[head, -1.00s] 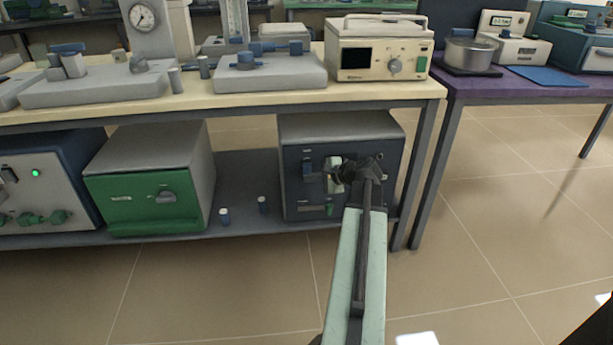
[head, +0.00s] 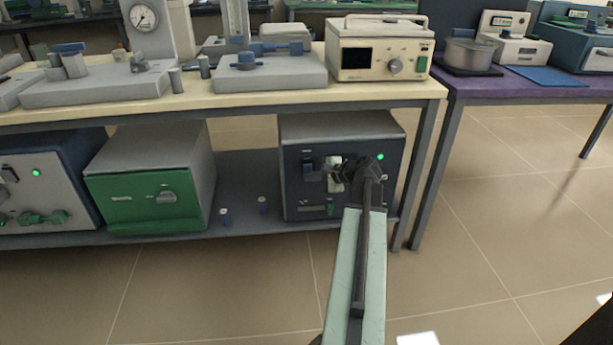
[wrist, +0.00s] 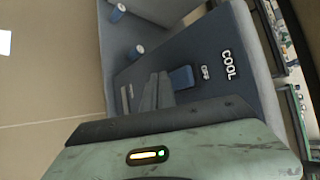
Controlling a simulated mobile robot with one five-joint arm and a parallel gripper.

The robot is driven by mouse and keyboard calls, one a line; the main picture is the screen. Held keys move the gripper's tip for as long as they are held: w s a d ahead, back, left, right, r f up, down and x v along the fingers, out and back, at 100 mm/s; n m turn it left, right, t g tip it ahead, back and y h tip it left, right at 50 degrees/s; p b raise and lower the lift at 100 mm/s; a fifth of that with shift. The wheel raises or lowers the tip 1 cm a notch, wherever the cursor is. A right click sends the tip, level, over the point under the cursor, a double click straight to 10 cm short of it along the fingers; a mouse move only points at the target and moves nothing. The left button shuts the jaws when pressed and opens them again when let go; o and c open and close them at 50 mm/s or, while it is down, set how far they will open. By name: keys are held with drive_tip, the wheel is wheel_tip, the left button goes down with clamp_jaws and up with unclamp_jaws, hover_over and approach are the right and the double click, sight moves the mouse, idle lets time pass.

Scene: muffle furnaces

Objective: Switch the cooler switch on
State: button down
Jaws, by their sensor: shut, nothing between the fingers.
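The cooler (head: 345,126) is a grey box with a dark front panel on the lower shelf. Its blue rocker switch (head: 308,164) is at the panel's upper left. In the wrist view this blue switch (wrist: 182,78) sits below the label COOL (wrist: 228,65), with a smaller label, hard to read, between them. My gripper (wrist: 157,80) is shut and empty, its fingertips close beside the switch; I cannot tell whether they touch it. In the head view my gripper (head: 328,176) is before the panel, right of the switch. A green lamp (head: 380,157) glows at the panel's upper right.
A green-fronted furnace (head: 150,200) stands left of the cooler on the same shelf (head: 240,175). Two small capped bottles (head: 225,217) stand between them. The tabletop (head: 250,98) is above, and a table leg (head: 420,180) is close on the right.

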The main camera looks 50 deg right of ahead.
drive_tip(key=shift+s+a+r, duration=0.1)
drive_tip(key=shift+s+a, duration=0.4)
drive_tip(key=shift+s, duration=0.1)
drive_tip(key=s+a, duration=0.2)
drive_tip(key=s+a+p, duration=0.1)
drive_tip(key=shift+s+r, duration=0.35)
drive_tip(key=shift+s, duration=0.05)
idle(0.4)
